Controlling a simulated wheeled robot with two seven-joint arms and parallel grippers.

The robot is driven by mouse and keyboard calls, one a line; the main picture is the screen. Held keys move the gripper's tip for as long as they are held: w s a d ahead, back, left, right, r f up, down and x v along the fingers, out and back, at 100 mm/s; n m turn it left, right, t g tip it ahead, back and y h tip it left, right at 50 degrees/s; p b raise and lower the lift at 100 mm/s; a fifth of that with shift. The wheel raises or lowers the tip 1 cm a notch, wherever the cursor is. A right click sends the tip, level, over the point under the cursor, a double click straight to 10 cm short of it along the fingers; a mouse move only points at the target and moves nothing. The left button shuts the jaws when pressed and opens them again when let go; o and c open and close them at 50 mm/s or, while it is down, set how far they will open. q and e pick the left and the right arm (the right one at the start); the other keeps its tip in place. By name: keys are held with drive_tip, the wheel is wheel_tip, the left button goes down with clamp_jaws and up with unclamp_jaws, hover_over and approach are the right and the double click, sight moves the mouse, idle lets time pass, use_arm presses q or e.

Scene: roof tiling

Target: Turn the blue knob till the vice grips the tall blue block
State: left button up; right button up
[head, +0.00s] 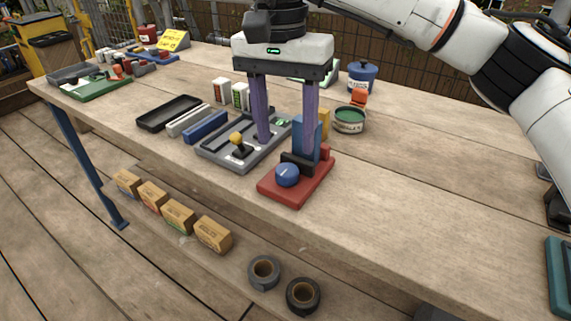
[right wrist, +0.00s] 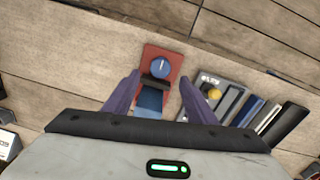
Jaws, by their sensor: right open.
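The vice has a red base (head: 284,194) with a blue knob (head: 287,175) on its front, and it stands near the table's front edge. The knob bears a white pointer line and also shows in the right wrist view (right wrist: 160,65). The tall blue block (head: 307,132) stands upright behind the vice's dark jaw (head: 298,163); whether the jaw touches it cannot be told. My right gripper (head: 286,148) hangs over the vice, purple fingers apart. In the right wrist view, the fingers (right wrist: 160,98) lie either side of the block (right wrist: 149,103), with nothing between them touching. My left gripper is out of view.
A grey tray with a yellow-knobbed lever (head: 237,138) stands left of the vice. A green tin (head: 349,121) and a blue pot (head: 362,77) stand behind. Cardboard boxes (head: 179,216) and tape rolls (head: 264,272) lie below the front edge.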

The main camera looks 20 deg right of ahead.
sight(286, 170)
wheel_tip(286, 170, down, 6)
drive_tip(key=shift+s+f+b, duration=0.1)
drive_tip(key=shift+f+b, duration=0.15)
drive_tip(key=shift+b, duration=0.15)
drive_tip(key=shift+c, duration=0.2)
drive_tip(key=c, duration=1)
